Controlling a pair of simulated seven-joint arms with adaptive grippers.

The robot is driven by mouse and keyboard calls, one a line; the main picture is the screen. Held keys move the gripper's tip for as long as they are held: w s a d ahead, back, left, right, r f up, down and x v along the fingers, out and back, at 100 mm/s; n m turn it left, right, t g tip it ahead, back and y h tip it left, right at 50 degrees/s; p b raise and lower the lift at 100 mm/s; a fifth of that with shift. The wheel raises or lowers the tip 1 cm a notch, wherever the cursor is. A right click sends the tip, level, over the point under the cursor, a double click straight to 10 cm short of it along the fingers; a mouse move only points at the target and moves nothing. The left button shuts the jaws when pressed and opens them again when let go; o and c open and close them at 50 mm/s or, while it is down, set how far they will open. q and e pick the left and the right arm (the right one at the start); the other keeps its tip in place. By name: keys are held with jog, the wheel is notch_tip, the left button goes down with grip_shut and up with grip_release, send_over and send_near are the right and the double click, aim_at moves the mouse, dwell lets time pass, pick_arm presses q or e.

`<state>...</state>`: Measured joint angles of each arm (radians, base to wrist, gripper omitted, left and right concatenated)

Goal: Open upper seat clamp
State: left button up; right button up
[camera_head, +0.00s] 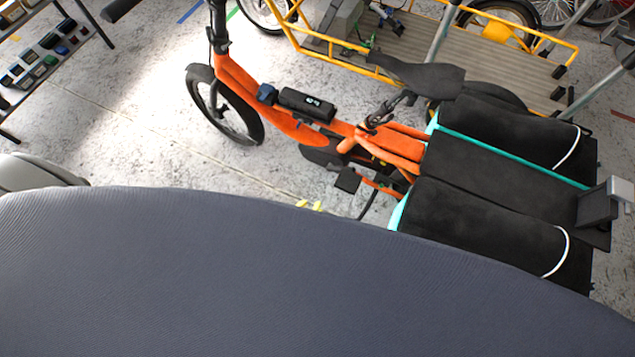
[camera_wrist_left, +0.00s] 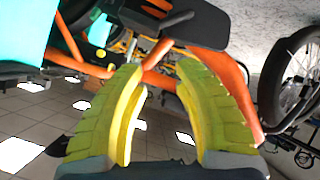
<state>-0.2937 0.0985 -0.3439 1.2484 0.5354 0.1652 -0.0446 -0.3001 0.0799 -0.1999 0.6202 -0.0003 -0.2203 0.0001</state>
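An orange cargo bike (camera_head: 280,110) stands on the floor in the head view. Its black saddle (camera_head: 420,75) sits on a post, and the seat clamp area (camera_head: 378,118) is a small dark cluster at the orange frame below it. I cannot tell the upper clamp's lever or its state there. My left gripper (camera_head: 310,205) shows only as yellow fingertips above the large dark surface, apart from the bike in the picture. In the left wrist view, its two yellow fingers (camera_wrist_left: 160,66) are spread with nothing clearly between them; orange frame tubes (camera_wrist_left: 148,75) lie beyond. My right gripper is not in view.
A large dark rounded surface (camera_head: 250,280) fills the bottom of the head view. Black cushions (camera_head: 480,225) cover the bike's rear rack. A yellow-framed cargo bike (camera_head: 500,65) stands behind. A parts rack (camera_head: 45,60) is at upper left. Concrete floor between is clear.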

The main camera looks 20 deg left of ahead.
pick_arm(q)
jog(key=shift+w+r, duration=0.1)
jog(key=shift+w, duration=0.15)
jog(key=shift+c, duration=1)
jog(key=shift+m+t, duration=0.3)
jog(key=shift+t, duration=0.1)
jog(key=w+r, duration=0.1)
jog(key=w, duration=0.1)
jog(key=w+r, duration=0.1)
jog(key=w+a+r, duration=0.1)
jog(key=w, duration=0.1)
jog(key=shift+w, duration=0.35)
grip_shut()
jog(key=w+d+r+n+t+h, duration=0.2)
jog(key=w+r+h, duration=0.2)
jog(key=w+r, duration=1.35)
jog(key=s+d+r+n+h, duration=0.1)
jog(key=s+d+r+n, duration=0.1)
jog(key=d+r+n, duration=0.3)
jog(key=w+d+m, duration=0.1)
jog(key=w+d, duration=0.3)
jog(key=w, duration=0.4)
jog(key=shift+g, duration=0.3)
jog(key=shift+s+d+f, duration=0.5)
jog(key=shift+s, duration=0.3)
jog(key=shift+s+d+f, duration=0.45)
jog(key=shift+s+d, duration=0.05)
jog(key=shift+s, duration=0.3)
jog(key=shift+s+d, duration=0.1)
